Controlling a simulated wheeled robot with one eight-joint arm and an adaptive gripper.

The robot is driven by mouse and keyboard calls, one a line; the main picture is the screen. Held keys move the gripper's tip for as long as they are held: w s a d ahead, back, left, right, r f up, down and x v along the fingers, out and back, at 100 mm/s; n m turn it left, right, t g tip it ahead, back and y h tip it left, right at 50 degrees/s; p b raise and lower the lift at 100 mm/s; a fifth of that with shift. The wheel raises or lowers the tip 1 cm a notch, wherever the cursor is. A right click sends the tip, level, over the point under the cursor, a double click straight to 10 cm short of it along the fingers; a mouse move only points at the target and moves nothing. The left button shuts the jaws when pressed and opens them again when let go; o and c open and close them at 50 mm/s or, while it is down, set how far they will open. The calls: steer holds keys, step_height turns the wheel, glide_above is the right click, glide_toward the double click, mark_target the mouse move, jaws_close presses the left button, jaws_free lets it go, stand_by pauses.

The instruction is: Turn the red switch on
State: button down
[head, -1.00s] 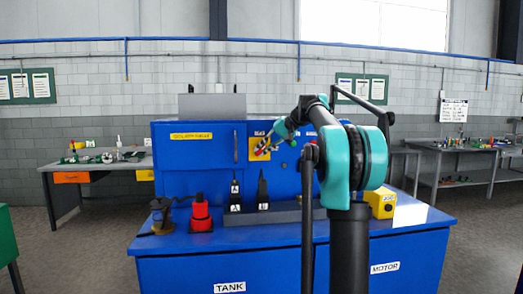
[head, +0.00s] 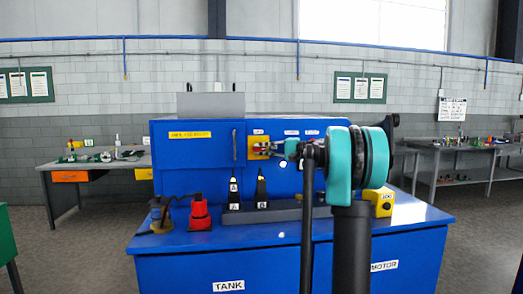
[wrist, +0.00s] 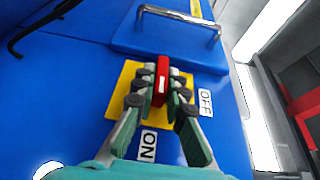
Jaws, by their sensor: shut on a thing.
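The red switch (wrist: 162,82) sits on a yellow plate (wrist: 122,99) on the blue cabinet. It also shows small and partly hidden in the head view (head: 265,147). My gripper (wrist: 161,76) is shut on the switch handle, one finger on each side; in the head view my gripper (head: 282,148) reaches it from the right, roughly level. In the wrist view the handle runs up and down, its lower end toward the ON label (wrist: 148,145). The OFF label (wrist: 205,102) lies to the right of the plate.
A cabinet door with a metal handle (wrist: 180,18) is close to my fingertips. Black crimpers (head: 262,190), a red tool (head: 200,212) and a yellow box (head: 383,203) stand on the blue bench (head: 290,236) below. Space in front of the panel is clear.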

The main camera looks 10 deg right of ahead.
stand_by(0.4)
steer(key=c, duration=1.6)
jaws_free()
steer(key=shift+o, duration=0.2)
steer(key=v, duration=1.2)
steer(key=shift+f, duration=0.25)
